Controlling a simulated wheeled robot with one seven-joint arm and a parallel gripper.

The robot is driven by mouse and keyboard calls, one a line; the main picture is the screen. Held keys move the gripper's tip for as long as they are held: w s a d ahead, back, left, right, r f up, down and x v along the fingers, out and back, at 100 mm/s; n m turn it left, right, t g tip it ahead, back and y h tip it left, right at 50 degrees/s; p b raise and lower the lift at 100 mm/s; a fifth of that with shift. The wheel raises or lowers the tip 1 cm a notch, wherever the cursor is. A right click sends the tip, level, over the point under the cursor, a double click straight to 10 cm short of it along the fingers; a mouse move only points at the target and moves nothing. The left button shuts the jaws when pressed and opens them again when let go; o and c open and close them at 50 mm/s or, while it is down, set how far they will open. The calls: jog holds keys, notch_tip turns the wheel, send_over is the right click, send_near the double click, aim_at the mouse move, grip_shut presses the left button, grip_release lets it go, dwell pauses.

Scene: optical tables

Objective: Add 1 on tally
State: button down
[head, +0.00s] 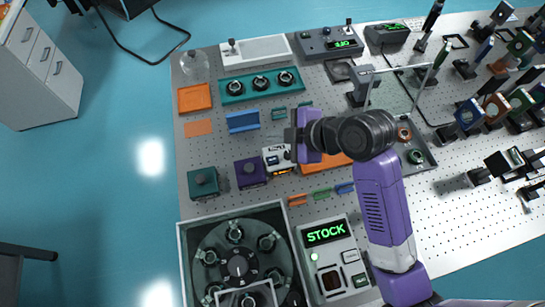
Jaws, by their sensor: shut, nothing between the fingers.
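A small white device with a dark display (277,158), possibly the tally, sits on the optical table (235,203). Its digits are too small to read. My gripper (291,135) is shut and empty, just above and right of this device in the picture. I cannot tell whether it touches it. The purple hand and arm cover part of the table to its right.
A purple box (250,172) and a teal box (203,181) stand left of the device. An orange tray (325,163) lies right. A STOCK panel (327,258) and a carousel (240,268) are in front. A teal three-knob rack (262,85) stands behind.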

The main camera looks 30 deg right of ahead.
jog(key=shift+f, duration=0.1)
jog(key=b, duration=0.7)
send_over(275, 161)
notch_tip(275, 161, down, 7)
jog(key=shift+f, duration=0.1)
jog(key=shift+f+b, duration=0.45)
jog(key=shift+f, duration=0.25)
jog(key=shift+f, duration=0.15)
dwell(1.0)
jog(key=shift+d+f, duration=0.1)
jog(key=shift+f, duration=0.2)
jog(key=shift+f+b, duration=0.4)
dwell(0.7)
jog(key=shift+r+p, duration=0.85)
jog(key=shift+p, duration=0.05)
jog(key=shift+r, duration=0.1)
